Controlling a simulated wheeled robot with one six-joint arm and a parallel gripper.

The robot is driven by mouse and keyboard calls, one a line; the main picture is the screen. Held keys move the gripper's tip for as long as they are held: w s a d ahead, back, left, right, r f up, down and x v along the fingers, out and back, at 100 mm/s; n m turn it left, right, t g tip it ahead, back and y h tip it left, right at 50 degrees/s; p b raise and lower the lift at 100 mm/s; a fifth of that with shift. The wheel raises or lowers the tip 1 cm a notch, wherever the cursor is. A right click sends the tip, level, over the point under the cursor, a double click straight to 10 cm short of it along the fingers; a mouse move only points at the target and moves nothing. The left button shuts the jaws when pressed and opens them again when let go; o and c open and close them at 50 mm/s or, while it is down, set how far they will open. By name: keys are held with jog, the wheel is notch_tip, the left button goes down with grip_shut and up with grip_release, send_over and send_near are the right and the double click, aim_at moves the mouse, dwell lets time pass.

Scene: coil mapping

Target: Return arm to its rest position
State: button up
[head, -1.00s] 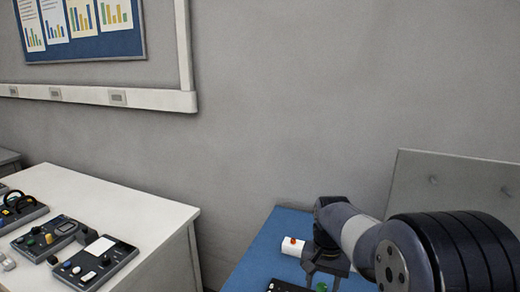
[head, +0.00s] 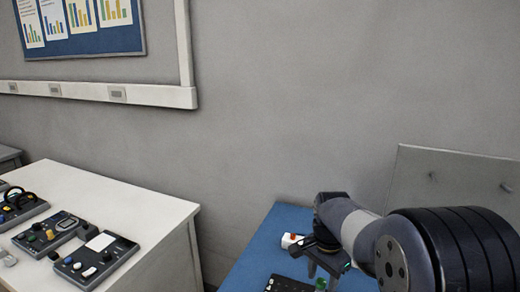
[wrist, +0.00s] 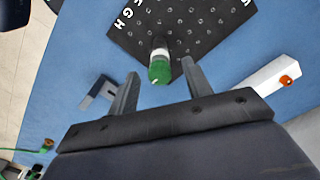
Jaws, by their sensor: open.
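My gripper (head: 325,271) is over the blue table, its fingers pointing down. In the wrist view my gripper (wrist: 160,88) is open, with a clear gap between the two fingers. A green-capped cylinder (wrist: 160,68) stands on the black lettered board (wrist: 180,25), seen in the gap between the fingertips and a little beyond them. It does not appear gripped. In the head view the green cap (head: 320,284) shows below the gripper, and the board (head: 288,285) is partly cut off by the lower edge.
A white block with an orange knob (wrist: 275,84) lies right of the gripper in the wrist view. A grey bracket (wrist: 98,92) lies left. A grey panel (head: 450,185) stands at the right. A white table (head: 150,215) holds control boxes. Above the blue table (head: 262,245) there is free room.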

jog(key=m, duration=0.4)
jog(key=shift+m, duration=0.4)
jog(key=m, duration=0.4)
jog(key=shift+m, duration=0.3)
jog(key=m, duration=0.4)
jog(key=shift+m, duration=2.2)
